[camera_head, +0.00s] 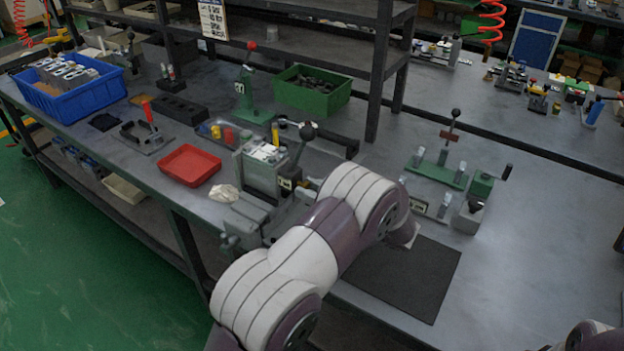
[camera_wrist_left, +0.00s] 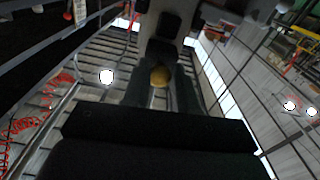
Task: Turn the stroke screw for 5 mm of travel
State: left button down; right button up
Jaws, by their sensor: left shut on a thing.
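In the left wrist view my left gripper (camera_wrist_left: 162,88) is shut on a small round brass-coloured knob (camera_wrist_left: 160,76), perhaps the stroke screw's end. A dark block (camera_wrist_left: 168,28) sits just beyond the fingers. In the head view my left arm crosses the middle and hides the fingers and what they hold. A grey valve-block fixture (camera_head: 262,168) with a black-knobbed lever stands left of the arm. A green fixture (camera_head: 437,174) with a lever and a black knob stands right of it. Which one carries the screw I cannot tell. My right gripper is not seen.
A red tray (camera_head: 189,165), a blue crate (camera_head: 68,102) and a green bin (camera_head: 311,94) stand on the bench to the left and back. A dark mat (camera_head: 410,285) lies at the front. The bench right of the green fixture (camera_head: 560,220) is mostly clear.

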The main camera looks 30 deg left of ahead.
pick_arm(q)
jog(key=shift+m+p, duration=0.35)
jog(key=shift+m, duration=0.05)
jog(key=shift+f, duration=0.1)
jog(key=shift+s, duration=0.1)
jog(key=c, duration=0.9)
grip_release()
jog(key=d+b, duration=0.1)
jog(key=d, duration=1.1)
jog(key=shift+s+d+b, duration=0.3)
jog(key=shift+s+d, duration=0.05)
jog(key=shift+s, duration=0.1)
jog(key=shift+f, duration=0.1)
